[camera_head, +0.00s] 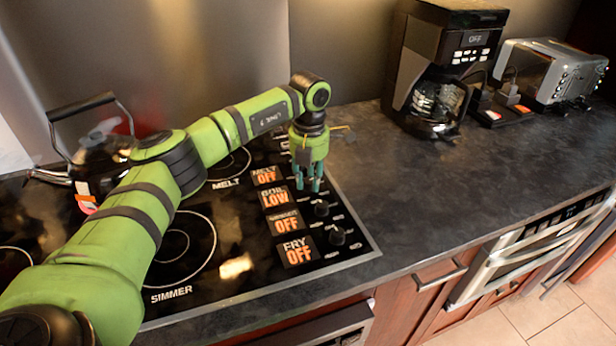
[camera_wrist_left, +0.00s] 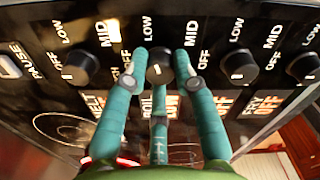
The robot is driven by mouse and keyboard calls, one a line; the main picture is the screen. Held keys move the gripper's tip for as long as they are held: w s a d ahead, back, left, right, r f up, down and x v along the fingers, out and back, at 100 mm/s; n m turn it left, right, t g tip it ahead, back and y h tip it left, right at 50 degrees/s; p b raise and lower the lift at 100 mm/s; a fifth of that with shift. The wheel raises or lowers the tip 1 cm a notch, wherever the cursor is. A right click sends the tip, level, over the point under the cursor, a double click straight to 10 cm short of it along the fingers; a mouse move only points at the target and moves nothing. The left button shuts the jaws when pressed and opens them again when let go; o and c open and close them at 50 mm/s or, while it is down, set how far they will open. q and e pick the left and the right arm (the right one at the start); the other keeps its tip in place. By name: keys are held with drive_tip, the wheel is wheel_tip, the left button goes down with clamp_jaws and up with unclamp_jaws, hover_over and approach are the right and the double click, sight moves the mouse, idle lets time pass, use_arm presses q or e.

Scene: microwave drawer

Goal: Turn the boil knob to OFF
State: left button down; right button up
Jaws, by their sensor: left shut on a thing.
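The boil knob (camera_wrist_left: 160,72) is a dark round knob with a pale pointer mark. In the left wrist view it sits between the teal fingers of my left gripper (camera_wrist_left: 160,56), which is shut on it. In the head view my left gripper (camera_head: 309,184) points down at the row of knobs, and its fingers hide the boil knob. The boil display (camera_head: 275,196) reads BOIL LOW in orange. My right gripper is in neither view.
The simmer knob (camera_head: 321,208) and fry knob (camera_head: 337,236) stand close by; their displays read OFF, as does the melt display (camera_head: 267,175). A kettle (camera_head: 100,160) stands on the cooktop at left. A coffee maker (camera_head: 440,65) and toaster (camera_head: 550,72) stand back right. The counter (camera_head: 450,180) between is clear.

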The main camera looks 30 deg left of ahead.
use_arm(q)
drive_tip(key=n, duration=0.4)
drive_tip(key=shift+w+d+r+n, duration=0.1)
drive_tip(key=shift+w+n, duration=0.05)
drive_tip(key=shift+n, duration=0.15)
drive_tip(key=n+p, duration=0.1)
drive_tip(key=n, duration=0.2)
drive_tip(key=shift+n, duration=0.4)
drive_tip(key=n, duration=0.4)
drive_tip(key=shift+a+r+p, duration=0.15)
drive_tip(key=shift+a+p, duration=0.05)
drive_tip(key=shift+p, duration=0.2)
drive_tip(key=shift+a+n, duration=0.1)
drive_tip(key=shift+n, duration=1.4)
drive_tip(key=shift+p, duration=0.3)
drive_tip(key=c, duration=1.1)
unclamp_jaws()
drive_tip(key=shift+c, duration=0.2)
drive_tip(key=shift+o, duration=0.8)
drive_tip(key=shift+f, duration=0.2)
